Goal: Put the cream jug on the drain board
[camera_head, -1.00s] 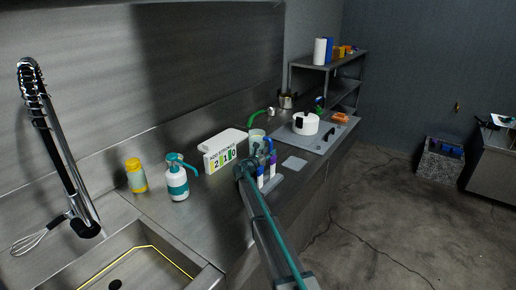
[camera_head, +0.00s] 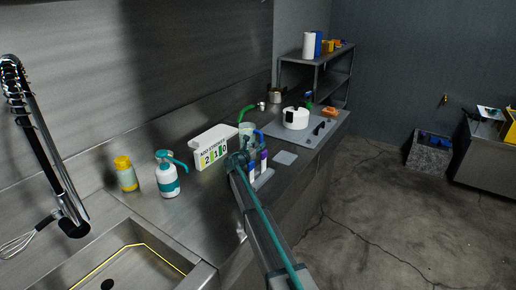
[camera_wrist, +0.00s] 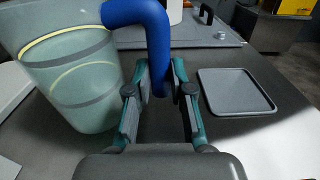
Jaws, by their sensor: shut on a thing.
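The cream jug, a pale translucent green vessel with yellow and grey bands (camera_wrist: 75,75), fills the left of the wrist view, leaning in the picture. In the head view it is a small pale shape (camera_head: 246,129) partly behind my gripper. My gripper (camera_wrist: 160,92) is shut on its blue handle (camera_wrist: 148,22). A flat grey square tray with a low raised rim (camera_wrist: 237,92) lies on the counter to the right of my gripper; it also shows in the head view (camera_head: 285,158). I cannot tell whether this tray is the drain board. Whether the jug's base touches the counter is unclear.
A white pot (camera_head: 296,118) sits on the hob behind. A spray bottle (camera_head: 168,175), yellow bottle (camera_head: 126,174) and sink (camera_head: 135,262) are to the left.

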